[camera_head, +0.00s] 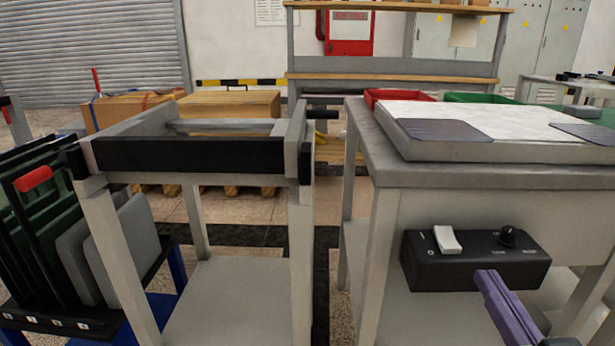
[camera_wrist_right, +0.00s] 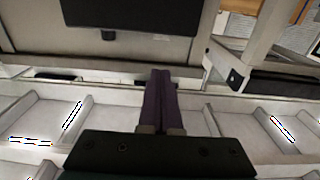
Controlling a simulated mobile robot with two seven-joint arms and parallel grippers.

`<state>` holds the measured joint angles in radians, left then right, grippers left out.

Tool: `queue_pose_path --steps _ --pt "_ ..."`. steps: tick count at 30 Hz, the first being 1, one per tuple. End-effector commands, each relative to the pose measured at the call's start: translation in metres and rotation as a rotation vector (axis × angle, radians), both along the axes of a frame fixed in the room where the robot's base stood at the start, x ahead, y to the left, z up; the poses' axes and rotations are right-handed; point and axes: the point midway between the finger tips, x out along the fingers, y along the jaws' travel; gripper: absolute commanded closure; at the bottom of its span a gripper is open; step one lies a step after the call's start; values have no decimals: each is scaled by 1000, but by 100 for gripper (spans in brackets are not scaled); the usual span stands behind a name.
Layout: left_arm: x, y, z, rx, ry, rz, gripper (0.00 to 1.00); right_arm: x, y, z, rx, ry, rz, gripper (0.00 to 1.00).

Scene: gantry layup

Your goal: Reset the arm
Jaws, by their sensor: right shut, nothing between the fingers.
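My right gripper (camera_head: 487,279) shows at the lower right in the head view, with its purple fingers together and nothing between them. The fingers point up toward a black control box (camera_head: 420,270) on the front of the right-hand table. The fingertips overlap the box's lower edge in the picture; I cannot tell whether they touch it. The box carries a white rocker switch (camera_head: 447,240) and a black knob (camera_head: 508,236). In the wrist view the purple fingers (camera_wrist_right: 160,82) are closed below a dark panel (camera_wrist_right: 130,16). My left gripper is not in view.
The grey table (camera_head: 388,143) bears a pale slab (camera_head: 480,150) with dark sheets. A grey frame stand (camera_head: 190,155) with a black front bar is at centre left. A rack of panels (camera_head: 75,260) stands at the far left. A narrow floor gap separates stand and table.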

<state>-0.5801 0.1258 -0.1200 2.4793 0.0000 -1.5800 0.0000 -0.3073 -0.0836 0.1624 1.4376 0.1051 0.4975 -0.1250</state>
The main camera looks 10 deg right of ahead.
Motion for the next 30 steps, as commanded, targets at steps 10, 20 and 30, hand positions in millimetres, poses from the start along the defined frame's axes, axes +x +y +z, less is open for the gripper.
queue_pose_path --steps 10,20,30 --pt "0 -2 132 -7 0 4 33 -1 34 110 33 373 163 100" --pt "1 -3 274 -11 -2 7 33 -81 72 236 32 936 295 100" --pt "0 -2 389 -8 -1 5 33 -172 78 366 14 1313 317 100"
